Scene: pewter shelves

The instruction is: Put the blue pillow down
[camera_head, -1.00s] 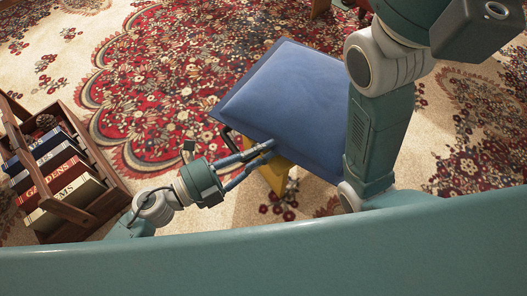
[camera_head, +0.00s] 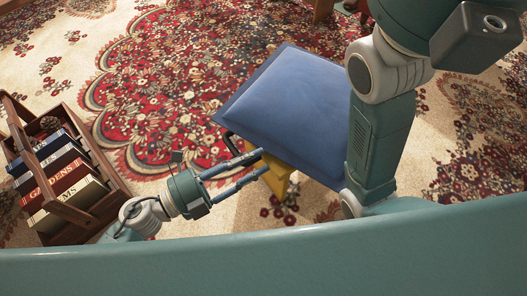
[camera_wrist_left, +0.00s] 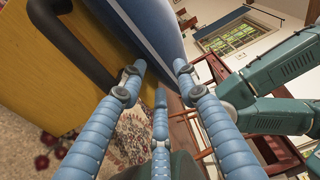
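The blue pillow (camera_head: 290,105) lies on top of a yellow piece (camera_head: 280,172) in the middle of the head view. My arm hides part of its right side. My left gripper (camera_head: 264,161) is at the pillow's near left edge with its fingers spread apart. In the left wrist view the pillow (camera_wrist_left: 156,30) shows as a blue edge ahead of the fingertips. The left gripper (camera_wrist_left: 158,72) is open there, with nothing clearly held between the fingers. My right gripper is not in view.
A dark handle (camera_wrist_left: 82,50) sticks out from the yellow piece beside the left gripper. A wooden rack (camera_head: 85,195) with several books stands on the left. Patterned carpet (camera_head: 150,90) lies open beyond the rack.

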